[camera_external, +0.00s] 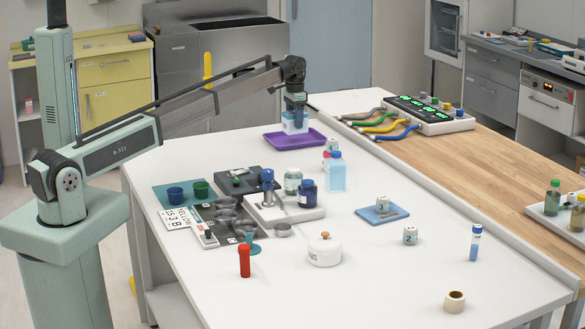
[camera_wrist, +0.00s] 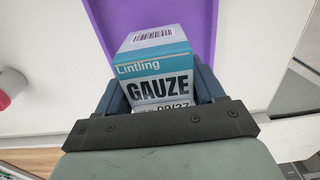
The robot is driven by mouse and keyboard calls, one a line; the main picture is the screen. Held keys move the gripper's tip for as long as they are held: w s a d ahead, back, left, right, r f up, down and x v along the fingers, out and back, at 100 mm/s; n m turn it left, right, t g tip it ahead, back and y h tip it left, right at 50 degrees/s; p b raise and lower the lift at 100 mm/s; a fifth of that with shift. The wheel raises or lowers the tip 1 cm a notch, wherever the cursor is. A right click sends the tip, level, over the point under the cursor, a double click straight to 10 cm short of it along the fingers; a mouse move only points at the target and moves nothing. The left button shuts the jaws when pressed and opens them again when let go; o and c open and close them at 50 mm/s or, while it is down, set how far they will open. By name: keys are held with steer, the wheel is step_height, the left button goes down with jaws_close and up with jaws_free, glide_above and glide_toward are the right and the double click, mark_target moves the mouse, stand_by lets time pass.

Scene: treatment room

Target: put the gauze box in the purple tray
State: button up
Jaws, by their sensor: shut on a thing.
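The gauze box (camera_wrist: 160,82) is white and teal with "GAUZE" printed on it. My gripper (camera_wrist: 165,95) is shut on it, with a dark finger on each side. In the external view the gauze box (camera_external: 295,121) is below my gripper (camera_external: 296,112), at the far end of the white table. The purple tray (camera_external: 283,142) lies flat on the table just beneath it. In the wrist view the purple tray (camera_wrist: 203,30) shows behind and around the box. I cannot tell whether the box's bottom touches the tray.
Coloured hoses (camera_external: 390,130) and a control box (camera_external: 430,112) lie to the right. Jars and dark trays fill the table's middle; free table is left of the purple tray.

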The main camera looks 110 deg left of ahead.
steer(key=shift+f, duration=1.7)
steer(key=shift+f, duration=0.1)
steer(key=o, duration=1.1)
steer(key=shift+c, duration=0.2)
step_height(320, 180, up, 12)
steer(key=shift+r, duration=0.1)
